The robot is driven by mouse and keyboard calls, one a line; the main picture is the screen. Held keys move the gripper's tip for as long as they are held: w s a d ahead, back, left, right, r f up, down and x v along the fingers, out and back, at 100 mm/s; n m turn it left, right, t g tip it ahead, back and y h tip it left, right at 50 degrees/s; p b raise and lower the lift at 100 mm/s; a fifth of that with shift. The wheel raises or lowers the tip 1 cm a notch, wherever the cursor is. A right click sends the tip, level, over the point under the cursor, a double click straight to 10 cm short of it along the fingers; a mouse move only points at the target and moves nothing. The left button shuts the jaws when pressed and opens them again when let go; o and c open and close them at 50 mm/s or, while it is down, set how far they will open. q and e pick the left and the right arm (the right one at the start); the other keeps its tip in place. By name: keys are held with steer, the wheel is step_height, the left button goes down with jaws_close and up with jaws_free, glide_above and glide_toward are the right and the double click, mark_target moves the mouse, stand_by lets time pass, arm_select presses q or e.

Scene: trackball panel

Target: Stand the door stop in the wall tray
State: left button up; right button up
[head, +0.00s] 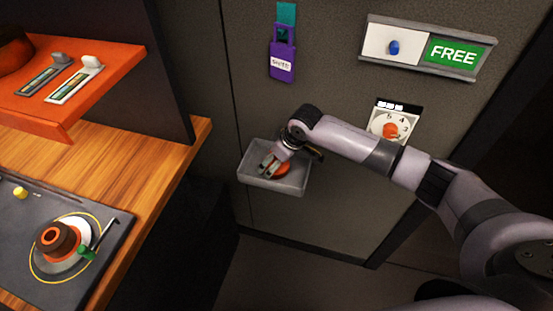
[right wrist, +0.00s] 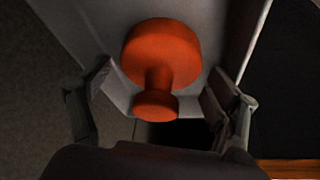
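The orange-red door stop (right wrist: 160,50) is in the grey wall tray (head: 296,188), with a wide round disc, a short stem and a smaller knob. In the right wrist view its knob end is nearer the camera and the wide disc is farther, against the pale tray. In the head view only part of the door stop (head: 282,170) shows beside my gripper. My right gripper (head: 266,166) is over the tray. In the right wrist view its fingers (right wrist: 160,108) are spread on either side of the door stop, with gaps. My left gripper is not in view.
The tray is fixed to a grey wall panel. A purple tag (head: 282,52) hangs above it, and a dial (head: 388,126) and FREE sign (head: 454,52) are to the right. A wooden counter (head: 160,160) with a cup (head: 58,241) and an orange shelf (head: 110,92) stand left.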

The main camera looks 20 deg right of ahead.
steer(key=shift+o, duration=0.2)
steer(key=v, duration=1.2)
steer(key=shift+r, duration=0.1)
